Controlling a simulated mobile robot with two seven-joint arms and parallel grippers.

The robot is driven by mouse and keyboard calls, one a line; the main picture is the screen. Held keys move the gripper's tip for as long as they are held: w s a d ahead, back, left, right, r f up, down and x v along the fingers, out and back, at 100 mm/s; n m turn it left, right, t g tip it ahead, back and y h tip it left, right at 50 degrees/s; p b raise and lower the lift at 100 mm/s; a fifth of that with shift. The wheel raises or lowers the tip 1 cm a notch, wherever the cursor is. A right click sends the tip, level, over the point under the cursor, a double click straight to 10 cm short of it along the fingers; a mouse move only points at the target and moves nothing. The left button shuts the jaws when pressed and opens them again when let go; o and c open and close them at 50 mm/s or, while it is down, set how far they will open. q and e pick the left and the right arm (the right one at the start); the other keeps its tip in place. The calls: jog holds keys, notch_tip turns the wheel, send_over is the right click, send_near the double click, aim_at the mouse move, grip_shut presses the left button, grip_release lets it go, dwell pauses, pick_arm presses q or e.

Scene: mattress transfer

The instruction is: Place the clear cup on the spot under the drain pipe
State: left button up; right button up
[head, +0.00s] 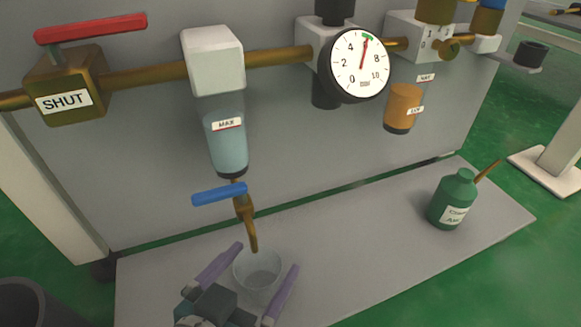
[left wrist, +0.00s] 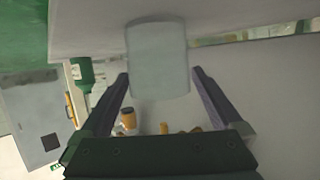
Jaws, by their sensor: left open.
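The clear cup (head: 257,272) stands upright on the grey shelf, just below the mouth of the brass drain pipe (head: 246,220). In the left wrist view the cup (left wrist: 158,58) appears upside down, with its base against the shelf surface. My left gripper (head: 267,256) is open, one purple finger on each side of the cup. Its fingers show apart in the left wrist view (left wrist: 160,76), with the cup between and ahead of their tips. Any marked spot under the pipe is hidden or cannot be made out. My right gripper is not in view.
A blue-handled valve (head: 219,193) sits on the drain pipe beneath a reservoir of bluish liquid (head: 227,140). A green oil can (head: 453,200) stands on the right of the shelf (head: 350,245). The shelf between cup and can is clear. A pressure gauge (head: 360,65) hangs above.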

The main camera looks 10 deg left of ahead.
pick_arm(q)
jog(key=p+v, duration=0.1)
jog(key=v, duration=0.1)
jog(key=p+v, duration=0.2)
jog(key=shift+r, duration=0.4)
jog(key=p+v, duration=0.4)
jog(key=v, duration=0.4)
jog(key=w+a+r+g+y, duration=0.1)
jog(key=w+a+r+g, duration=0.2)
jog(key=g, duration=0.2)
jog(key=s+a+r+g+y, duration=0.1)
jog(key=s+a+r+g, duration=0.2)
jog(key=s+r+g, duration=0.2)
jog(key=s+r, duration=0.3)
jog(key=r, duration=0.1)
jog(key=shift+s+r, duration=0.15)
jog(key=shift+r, duration=0.25)
